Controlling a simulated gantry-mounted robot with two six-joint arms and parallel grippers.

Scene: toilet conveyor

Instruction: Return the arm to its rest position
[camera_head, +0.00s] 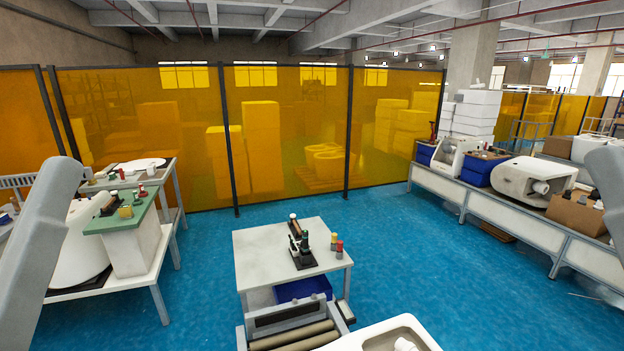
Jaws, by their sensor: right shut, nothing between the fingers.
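A grey link of my left arm (40,235) slants up along the left edge of the head view. A grey link of my right arm (608,180) shows at the right edge, cut off by the frame. I cannot make out the fingers of either gripper in this view. Neither visible arm link appears to touch the tables or the objects in front of me.
A white table (255,265) with small tools and bottles stands ahead, behind a roller conveyor (292,338). A white ceramic piece (385,338) is at the bottom. Loaded workbenches stand left (165,260) and right (480,215). Blue floor (430,270) is open between.

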